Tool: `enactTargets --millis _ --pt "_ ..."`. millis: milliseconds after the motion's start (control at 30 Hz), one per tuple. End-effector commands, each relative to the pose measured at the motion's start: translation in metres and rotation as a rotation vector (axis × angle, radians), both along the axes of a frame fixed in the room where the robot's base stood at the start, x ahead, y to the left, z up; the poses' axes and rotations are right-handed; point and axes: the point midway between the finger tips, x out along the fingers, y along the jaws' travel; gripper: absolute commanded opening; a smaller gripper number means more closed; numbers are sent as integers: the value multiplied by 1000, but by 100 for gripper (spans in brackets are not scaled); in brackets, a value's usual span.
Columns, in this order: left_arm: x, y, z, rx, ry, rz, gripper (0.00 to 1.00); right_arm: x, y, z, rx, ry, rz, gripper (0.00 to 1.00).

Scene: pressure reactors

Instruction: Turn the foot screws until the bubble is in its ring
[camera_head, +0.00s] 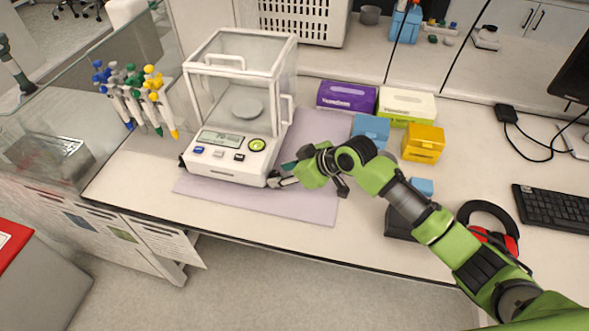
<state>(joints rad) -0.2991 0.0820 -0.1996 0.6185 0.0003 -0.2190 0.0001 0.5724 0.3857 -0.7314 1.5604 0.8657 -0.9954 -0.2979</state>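The balance (229,178) has a glass draft shield (240,65) and stands on a grey-lilac mat (315,203). A round green bubble level (257,145) sits on its front panel, right of the display (221,139); the bubble's place inside the ring is too small to tell. A dark foot screw (182,160) shows at the balance's left front corner. My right gripper (281,181) is at the right front corner, where it hides the foot there. Its fingers are too small to tell whether they are open, shut or touching the screw. My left gripper is out of view.
Several pipettes (138,98) hang left of the balance. Purple (346,96) and yellow-green boxes (406,106), blue (371,130) and yellow boxes (423,143) stand right of it. Red-black headphones (488,222) and a keyboard (552,206) lie farther right. The mat's front part is clear.

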Motion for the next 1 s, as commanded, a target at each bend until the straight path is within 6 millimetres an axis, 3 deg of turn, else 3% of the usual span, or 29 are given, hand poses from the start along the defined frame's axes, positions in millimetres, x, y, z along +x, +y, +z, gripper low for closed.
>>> enactTargets --millis 500,967,1000 --pt "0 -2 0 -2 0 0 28 -41 -55 68 -1 -2 1 38" --pt "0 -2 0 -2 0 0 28 -47 -63 79 1 0 1 38" --pt "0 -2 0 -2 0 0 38 -47 -63 79 1 -1 0 38"
